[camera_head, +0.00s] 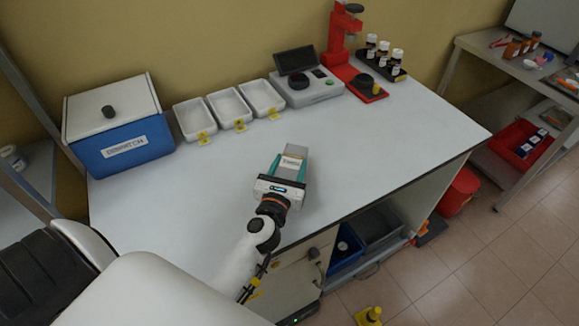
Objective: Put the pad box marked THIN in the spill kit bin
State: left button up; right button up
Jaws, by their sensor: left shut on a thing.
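My left gripper (284,178) is over the middle of the white bench top, near its front edge. It is shut on a small grey box (291,154) with a pale label; the print on the label is too small to read. The box lies between the teal fingers, and I cannot tell whether it touches the bench. No bin in view carries a readable spill kit mark. Below the bench are a blue bin (346,252) and a grey bin (378,226). My right gripper is not in view.
A blue box with a white lid (112,104) stands at the back left, beside white trays (229,104). A grey instrument (304,87) and a red stand (340,45) are at the back. A red container (459,190) stands right of the bench. The bench's right part is clear.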

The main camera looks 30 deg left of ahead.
pick_arm(q)
jog(key=shift+f, duration=0.2)
jog(key=o, duration=1)
jog(key=shift+r, duration=0.1)
jog(key=shift+o, duration=0.2)
